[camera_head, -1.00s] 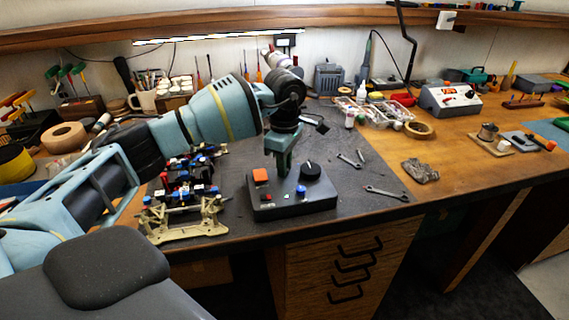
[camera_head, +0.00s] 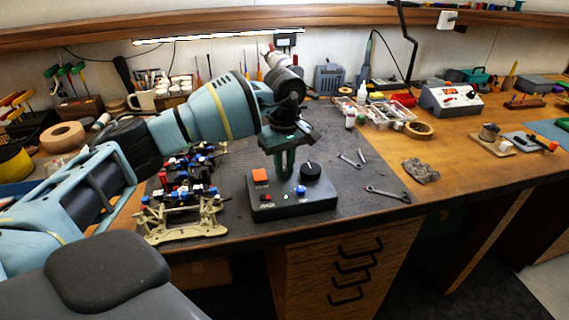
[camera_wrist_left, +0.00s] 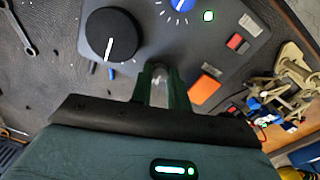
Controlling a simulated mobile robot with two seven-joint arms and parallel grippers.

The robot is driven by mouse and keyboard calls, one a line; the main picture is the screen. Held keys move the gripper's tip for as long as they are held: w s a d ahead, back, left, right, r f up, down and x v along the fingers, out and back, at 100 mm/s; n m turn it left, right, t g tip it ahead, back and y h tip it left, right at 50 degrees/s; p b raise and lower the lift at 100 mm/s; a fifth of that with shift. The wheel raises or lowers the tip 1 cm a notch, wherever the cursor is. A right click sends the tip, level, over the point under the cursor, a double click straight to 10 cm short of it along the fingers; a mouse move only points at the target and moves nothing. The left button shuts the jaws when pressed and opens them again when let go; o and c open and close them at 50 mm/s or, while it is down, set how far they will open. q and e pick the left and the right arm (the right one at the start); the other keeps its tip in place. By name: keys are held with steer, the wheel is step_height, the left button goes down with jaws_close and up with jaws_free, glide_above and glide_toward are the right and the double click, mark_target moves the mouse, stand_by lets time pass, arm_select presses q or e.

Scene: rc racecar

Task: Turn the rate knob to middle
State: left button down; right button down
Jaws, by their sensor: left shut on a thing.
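The dark control box (camera_head: 270,212) stands near the front of the bench. It carries a large black knob (camera_head: 311,171) with a white pointer line; in the wrist view this knob (camera_wrist_left: 112,33) has its line aimed toward the lower edge. A small blue knob (camera_head: 300,191) sits in front of it, also at the top of the wrist view (camera_wrist_left: 181,4). Which one is the rate knob I cannot read. My left gripper (camera_head: 290,170) points down over the box's back part, shut around a small metallic lever-like piece (camera_wrist_left: 159,74), apart from both knobs. My right gripper is not in view.
An orange button (camera_head: 260,175), a red switch (camera_head: 265,197) and a lit green lamp (camera_head: 285,197) share the box. The racecar chassis (camera_head: 185,215) stands close at left. Wrenches (camera_head: 386,194) lie on the mat at right.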

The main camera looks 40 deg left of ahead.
mark_target(284, 169)
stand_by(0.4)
arm_select(q)
steer(key=c, duration=1.3)
jaws_free()
steer(key=shift+c, duration=0.2)
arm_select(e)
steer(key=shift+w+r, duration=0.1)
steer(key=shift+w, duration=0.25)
arm_select(q)
steer(key=shift+r, duration=0.1)
step_height(284, 169, up, 8)
steer(key=shift+f, duration=0.15)
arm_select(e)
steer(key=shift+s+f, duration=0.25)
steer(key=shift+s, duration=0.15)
arm_select(q)
steer(key=shift+f, duration=0.1)
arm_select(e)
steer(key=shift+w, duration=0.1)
